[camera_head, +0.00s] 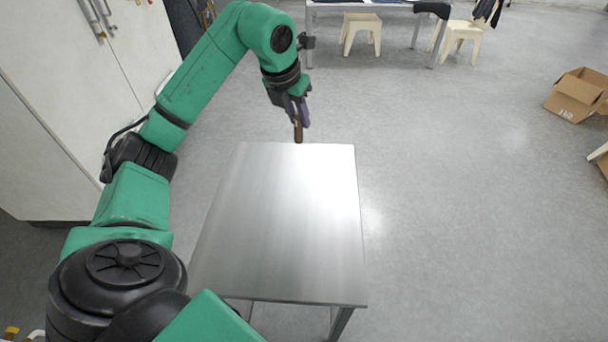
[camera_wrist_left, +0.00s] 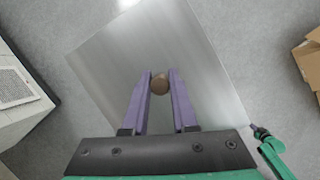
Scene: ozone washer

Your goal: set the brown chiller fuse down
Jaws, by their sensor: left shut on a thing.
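The brown chiller fuse (camera_head: 298,131) is held upright in my left gripper (camera_head: 299,112) at the far edge of the metal table in the head view. In the left wrist view the fuse (camera_wrist_left: 160,84) shows as a brown round end between the two purple fingers of my left gripper (camera_wrist_left: 160,80). The table top (camera_head: 285,215) is bare. I cannot tell whether the fuse's lower end touches the table or hangs above it.
White cabinets (camera_head: 70,100) stand at the left. Another table (camera_head: 375,8) with stools (camera_head: 361,30) stands at the back. An open cardboard box (camera_head: 575,95) lies on the floor at the right. The floor right of the table is clear.

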